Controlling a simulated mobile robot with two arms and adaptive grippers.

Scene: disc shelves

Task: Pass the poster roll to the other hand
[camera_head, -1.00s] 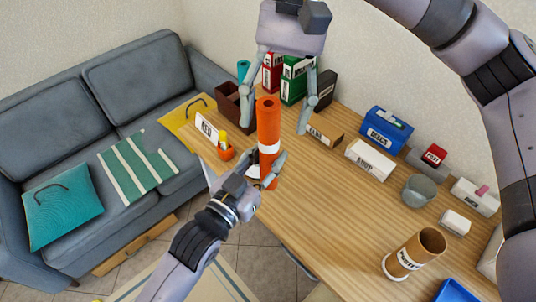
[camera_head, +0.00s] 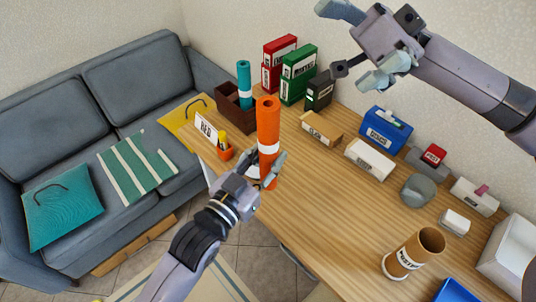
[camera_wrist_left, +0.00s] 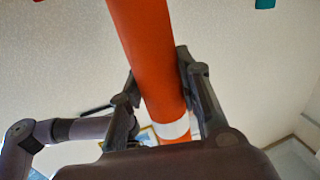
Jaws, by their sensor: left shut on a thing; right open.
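The poster roll (camera_head: 268,122) is an orange tube with a white band, held upright above the left part of the table. My left gripper (camera_head: 266,176) is shut on its lower part, below or near the white band. In the left wrist view the roll (camera_wrist_left: 146,50) passes between the two fingers (camera_wrist_left: 162,95). My right gripper (camera_head: 350,45) is open and empty, up at the top right of the head view, clear of the roll.
A wooden table (camera_head: 310,200) carries a brown box (camera_head: 236,112) with a teal roll (camera_head: 244,78), several binders (camera_head: 298,74), a blue box (camera_head: 386,130), a grey bowl (camera_head: 418,190) and a cardboard tube (camera_head: 408,258). A grey sofa (camera_head: 140,85) stands left. The table's middle is clear.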

